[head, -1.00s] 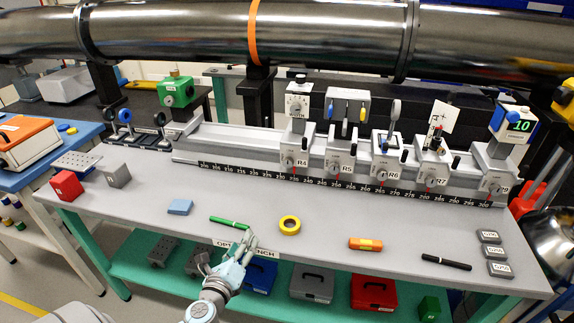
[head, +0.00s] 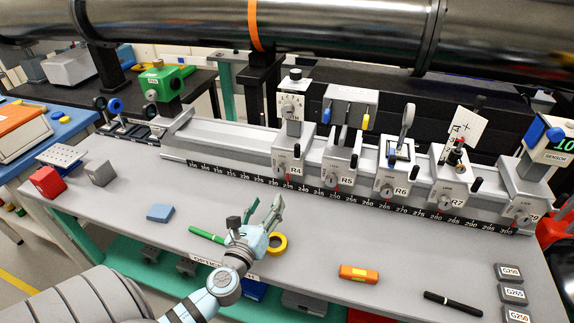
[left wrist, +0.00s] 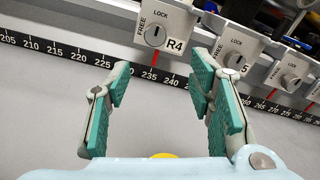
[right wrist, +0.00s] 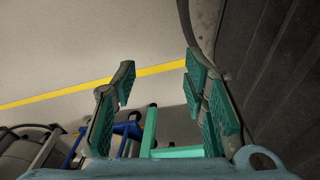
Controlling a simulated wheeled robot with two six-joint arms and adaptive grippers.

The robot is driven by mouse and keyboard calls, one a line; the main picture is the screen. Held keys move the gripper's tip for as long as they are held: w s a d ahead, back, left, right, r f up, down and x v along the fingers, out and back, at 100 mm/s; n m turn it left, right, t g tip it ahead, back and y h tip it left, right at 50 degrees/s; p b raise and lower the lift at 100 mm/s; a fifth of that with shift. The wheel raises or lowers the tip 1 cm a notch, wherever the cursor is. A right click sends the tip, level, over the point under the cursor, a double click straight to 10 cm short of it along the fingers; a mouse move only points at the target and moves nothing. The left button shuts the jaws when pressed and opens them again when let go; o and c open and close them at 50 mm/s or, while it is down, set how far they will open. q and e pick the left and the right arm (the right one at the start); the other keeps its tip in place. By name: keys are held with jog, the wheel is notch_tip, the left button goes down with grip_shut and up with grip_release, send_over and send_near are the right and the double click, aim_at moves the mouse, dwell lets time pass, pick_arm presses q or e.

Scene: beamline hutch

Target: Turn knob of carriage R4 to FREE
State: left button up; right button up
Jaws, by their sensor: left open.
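Carriage R4 (head: 292,150) stands on the rail, a grey block with a dial unit on top. Its round silver knob (left wrist: 155,35) shows in the left wrist view, with LOCK printed above and FREE to its left. The knob's slot looks about upright, towards LOCK. My left gripper (head: 264,207) is open and empty over the bench, in front of and below R4. In the left wrist view its fingers (left wrist: 161,82) are spread, with the knob beyond them and not touched. My right gripper (right wrist: 160,82) is open and empty, above the floor.
Carriages R5 (head: 340,165), R6 (head: 394,178) and R7 (head: 450,190) stand close to the right of R4. A green pen (head: 206,236), yellow tape roll (head: 278,243) and blue block (head: 160,212) lie near my left gripper. An orange block (head: 358,273) lies farther right.

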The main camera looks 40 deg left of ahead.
pick_arm(q)
send_near(278, 171)
jog(key=x, duration=0.9)
jog(key=shift+w+f+b, duration=0.15)
jog(key=shift+w+b, duration=0.25)
jog(key=shift+a, duration=0.1)
pick_arm(e)
jog(key=shift+s+d+f, duration=0.1)
jog(key=shift+s+f, duration=0.05)
jog(key=shift+s, duration=0.25)
jog(key=shift+s+d+f, duration=0.1)
jog(key=shift+s+f, duration=0.05)
jog(key=shift+s, duration=0.25)
pick_arm(q)
jog(key=shift+s, duration=0.1)
grip_shut()
pick_arm(e)
jog(key=shift+s, duration=0.1)
